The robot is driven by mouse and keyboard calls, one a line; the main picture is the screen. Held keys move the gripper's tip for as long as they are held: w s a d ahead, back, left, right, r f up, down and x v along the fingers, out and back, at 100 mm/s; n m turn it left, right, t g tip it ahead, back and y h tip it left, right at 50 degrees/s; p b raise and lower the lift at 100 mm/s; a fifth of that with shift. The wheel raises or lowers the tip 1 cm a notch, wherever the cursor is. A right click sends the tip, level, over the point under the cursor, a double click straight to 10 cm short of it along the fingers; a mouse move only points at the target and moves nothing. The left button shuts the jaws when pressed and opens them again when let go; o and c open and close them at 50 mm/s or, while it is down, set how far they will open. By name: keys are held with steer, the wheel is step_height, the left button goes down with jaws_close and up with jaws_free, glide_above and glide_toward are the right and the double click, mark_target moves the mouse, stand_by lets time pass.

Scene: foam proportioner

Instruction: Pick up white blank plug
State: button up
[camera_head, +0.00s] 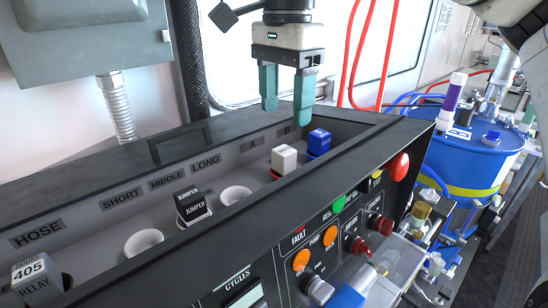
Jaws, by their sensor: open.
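The white blank plug (284,159) sits upright in the socket near the label A, in the recessed trough of the dark control panel (230,238). A reddish rim shows at its base. My gripper (286,108) hangs above the trough with its two teal fingers pointing down. It is open and empty, above and slightly behind the white plug, and apart from it. A blue plug (319,143) stands just right of the white one, near the label B.
Empty round sockets (235,195) lie between. The raised front panel edge and red button (399,167) are close by. A blue drum (470,155) stands at right.

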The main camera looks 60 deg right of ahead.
mark_target(284, 149)
steer(key=shift+f+p, duration=0.45)
steer(key=shift+f, duration=3.9)
steer(key=c, duration=1.1)
